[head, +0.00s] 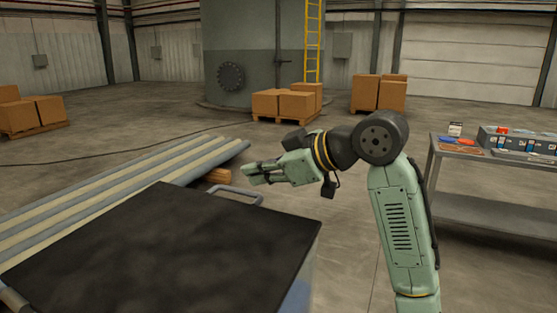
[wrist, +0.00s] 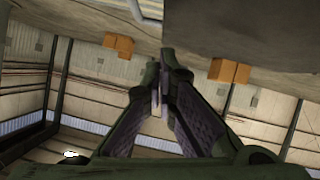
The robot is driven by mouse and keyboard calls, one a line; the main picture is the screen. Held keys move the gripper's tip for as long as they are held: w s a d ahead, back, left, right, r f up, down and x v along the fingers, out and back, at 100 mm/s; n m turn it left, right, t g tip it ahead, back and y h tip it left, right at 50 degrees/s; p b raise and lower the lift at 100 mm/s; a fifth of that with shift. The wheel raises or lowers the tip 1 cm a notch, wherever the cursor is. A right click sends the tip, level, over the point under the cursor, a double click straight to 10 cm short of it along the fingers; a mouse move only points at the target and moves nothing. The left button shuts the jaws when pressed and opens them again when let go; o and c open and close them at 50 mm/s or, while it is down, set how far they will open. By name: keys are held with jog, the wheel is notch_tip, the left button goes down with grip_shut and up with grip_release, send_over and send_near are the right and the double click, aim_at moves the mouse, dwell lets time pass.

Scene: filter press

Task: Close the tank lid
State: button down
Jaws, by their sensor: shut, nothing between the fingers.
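A flat dark panel (head: 170,255), which looks like the tank lid, fills the lower left of the head view. A grey bar handle (head: 236,192) sticks out from its far edge. I cannot tell whether the panel lies fully down. My gripper (head: 250,175) is just beyond and above the handle, pointing left, and looks apart from it. In the wrist view my gripper (wrist: 163,78) has its fingers together with nothing held.
Long pale and grey bars (head: 110,190) lie beside the panel on the left. A metal bench (head: 475,200) with small items stands at the right. Cardboard boxes (head: 287,103) and a large grey tank (head: 245,50) are farther back.

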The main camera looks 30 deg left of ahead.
aim_at(258, 206)
jog(key=shift+x, duration=1.05)
jog(key=f, duration=0.1)
jog(key=w+f+p, duration=0.1)
jog(key=f, duration=0.1)
jog(key=shift+d, duration=0.2)
jog(key=shift+f, duration=0.5)
notch_tip(258, 206, down, 2)
jog(key=shift+w+f+b, duration=0.2)
jog(key=shift+f+b, duration=0.05)
jog(key=shift+b, duration=0.4)
